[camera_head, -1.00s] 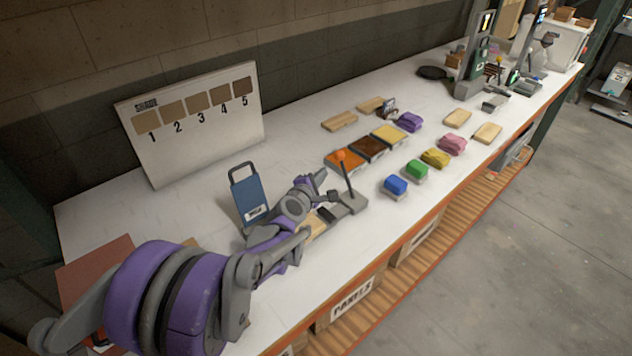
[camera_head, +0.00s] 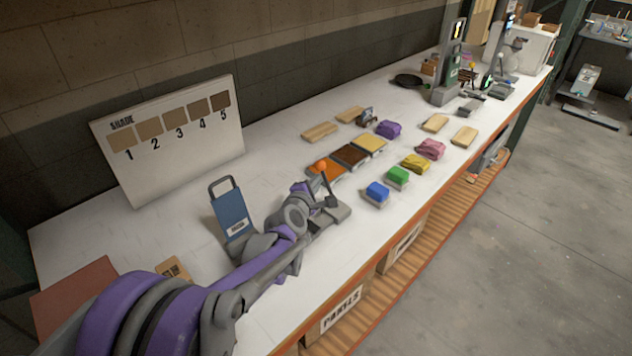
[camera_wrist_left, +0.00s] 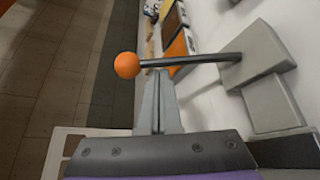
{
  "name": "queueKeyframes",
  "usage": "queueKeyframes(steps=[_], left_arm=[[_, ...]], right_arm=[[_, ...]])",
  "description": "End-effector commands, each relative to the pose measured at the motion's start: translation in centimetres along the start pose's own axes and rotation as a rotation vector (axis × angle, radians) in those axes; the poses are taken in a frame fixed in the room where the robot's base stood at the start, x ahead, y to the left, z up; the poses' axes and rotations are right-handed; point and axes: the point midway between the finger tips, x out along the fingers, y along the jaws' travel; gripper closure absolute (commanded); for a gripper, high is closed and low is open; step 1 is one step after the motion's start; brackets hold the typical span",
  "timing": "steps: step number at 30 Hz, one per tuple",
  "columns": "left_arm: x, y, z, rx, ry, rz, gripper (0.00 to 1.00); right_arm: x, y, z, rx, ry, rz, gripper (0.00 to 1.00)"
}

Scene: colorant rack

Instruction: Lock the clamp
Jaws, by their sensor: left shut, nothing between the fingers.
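The clamp (camera_head: 341,213) is a grey block near the front edge of the bench, with a thin dark lever (camera_wrist_left: 190,61) ending in an orange ball knob (camera_head: 320,166). In the left wrist view the lever runs across from the grey base (camera_wrist_left: 262,57) on the right to the orange knob (camera_wrist_left: 127,65) on the left. My left gripper (camera_head: 328,201) is shut and empty beside the lever. In the left wrist view its fingertips (camera_wrist_left: 160,74) are right at the rod, near the knob; I cannot tell whether they touch. My arm hides part of the clamp. My right gripper is not in view.
A blue clipboard-like panel (camera_head: 231,212) stands behind my arm. A shade board (camera_head: 170,165) stands at the back. Bare bench lies between.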

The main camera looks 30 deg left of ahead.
Motion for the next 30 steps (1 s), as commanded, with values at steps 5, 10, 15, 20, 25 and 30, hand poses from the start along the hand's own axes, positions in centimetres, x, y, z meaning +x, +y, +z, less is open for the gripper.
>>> queueKeyframes(steps=[5, 10, 15, 20, 25, 30], left_arm=[[-0.2, 0.0, 0.4, 0.032, -0.001, 0.019, 1.0], [-0.3, 0.0, 0.6, 0.053, -0.001, 0.031, 1.0], [-0.4, 0.0, 0.8, 0.076, -0.001, 0.044, 1.0], [-0.6, 0.0, 1.1, 0.1, -0.002, 0.059, 1.0], [-0.8, 0.0, 1.5, 0.143, -0.003, 0.083, 1.0], [-1.3, -0.1, 2.4, 0.224, -0.004, 0.131, 1.0]], right_arm=[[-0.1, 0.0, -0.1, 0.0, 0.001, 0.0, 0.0], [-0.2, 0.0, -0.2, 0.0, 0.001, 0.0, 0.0], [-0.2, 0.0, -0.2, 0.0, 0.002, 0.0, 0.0], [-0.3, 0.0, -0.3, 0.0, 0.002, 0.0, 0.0], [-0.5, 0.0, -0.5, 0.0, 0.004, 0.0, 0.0], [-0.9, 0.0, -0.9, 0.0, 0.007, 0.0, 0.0]])
